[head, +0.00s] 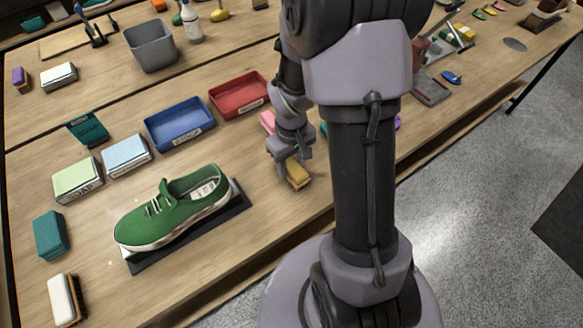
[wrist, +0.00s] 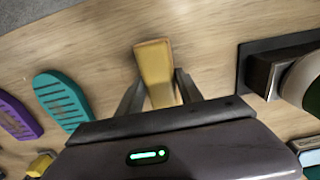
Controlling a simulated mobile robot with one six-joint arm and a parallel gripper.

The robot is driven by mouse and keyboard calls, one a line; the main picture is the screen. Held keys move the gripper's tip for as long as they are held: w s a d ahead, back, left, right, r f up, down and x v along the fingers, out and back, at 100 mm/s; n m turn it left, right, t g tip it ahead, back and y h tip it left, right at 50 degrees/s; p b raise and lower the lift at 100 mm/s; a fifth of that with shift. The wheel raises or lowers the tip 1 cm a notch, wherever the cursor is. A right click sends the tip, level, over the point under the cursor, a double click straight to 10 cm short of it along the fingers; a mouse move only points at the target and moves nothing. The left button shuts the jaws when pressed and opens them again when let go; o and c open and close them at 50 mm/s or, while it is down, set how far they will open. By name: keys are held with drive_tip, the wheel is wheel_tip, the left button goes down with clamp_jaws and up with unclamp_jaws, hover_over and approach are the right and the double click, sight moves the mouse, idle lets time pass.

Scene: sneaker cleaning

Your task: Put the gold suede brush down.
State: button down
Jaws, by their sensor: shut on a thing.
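The gold suede brush (wrist: 153,68) is between the fingers of my gripper (wrist: 158,92) in the wrist view, with its long block pointing away from the palm. My gripper is shut on it. In the head view, my gripper (head: 290,160) is low over the table near its front edge, right of the green sneaker. The brush (head: 298,174) shows under the fingers there, close to the wood. I cannot tell whether it touches the table.
A green sneaker (head: 172,208) rests on a dark stand (head: 243,196) to the left. A blue tray (head: 180,125) and a red tray (head: 240,95) stand behind. Teal (wrist: 62,98) and purple (wrist: 18,116) slotted pieces lie nearby. Bare wood surrounds the brush.

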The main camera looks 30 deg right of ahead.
drive_tip(key=shift+f, duration=0.2)
drive_tip(key=shift+f, duration=0.2)
drive_tip(key=c, duration=0.8)
unclamp_jaws()
drive_tip(key=shift+o, duration=0.2)
